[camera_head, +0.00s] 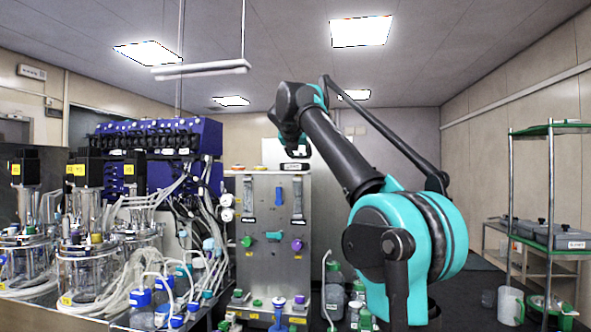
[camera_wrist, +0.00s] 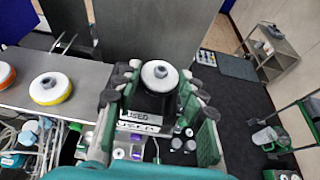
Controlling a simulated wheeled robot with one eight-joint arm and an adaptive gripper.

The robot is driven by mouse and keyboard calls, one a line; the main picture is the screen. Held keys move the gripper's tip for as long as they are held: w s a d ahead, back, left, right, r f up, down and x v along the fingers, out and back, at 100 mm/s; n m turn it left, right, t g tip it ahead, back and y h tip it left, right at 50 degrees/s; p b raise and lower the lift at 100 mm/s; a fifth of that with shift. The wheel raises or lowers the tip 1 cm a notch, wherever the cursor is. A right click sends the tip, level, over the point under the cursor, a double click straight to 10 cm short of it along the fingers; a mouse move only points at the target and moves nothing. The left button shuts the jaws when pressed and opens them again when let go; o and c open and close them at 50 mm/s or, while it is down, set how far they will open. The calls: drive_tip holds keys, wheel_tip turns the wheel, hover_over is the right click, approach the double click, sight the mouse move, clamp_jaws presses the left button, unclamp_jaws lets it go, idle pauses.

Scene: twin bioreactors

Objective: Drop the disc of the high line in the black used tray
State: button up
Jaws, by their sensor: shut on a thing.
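My gripper (camera_wrist: 160,84) has its dark green and grey fingers on both sides of a round white disc (camera_wrist: 160,72) with a grey hub, and is shut on it. The black used tray (camera_wrist: 139,127), with a USED label on its front, shows between and below the fingers. The disc appears over the tray; the height between them is hard to tell. In the head view my gripper (camera_head: 291,137) points down above the metal panel's top, at its right part. The held disc cannot be made out there.
A yellow-rimmed disc (camera_wrist: 50,89) and an orange-rimmed disc (camera_wrist: 5,74) sit on the grey metal top, left of the tray. The steel panel (camera_head: 262,215) carries valves and tubes. Glass vessels and hoses crowd the left. A green shelf rack (camera_head: 550,190) stands at the right.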

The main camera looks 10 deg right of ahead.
drive_tip(key=shift+f, duration=0.55)
drive_tip(key=o, duration=1)
drive_tip(key=shift+s, duration=0.1)
drive_tip(key=v, duration=1.2)
drive_tip(key=shift+r, duration=0.1)
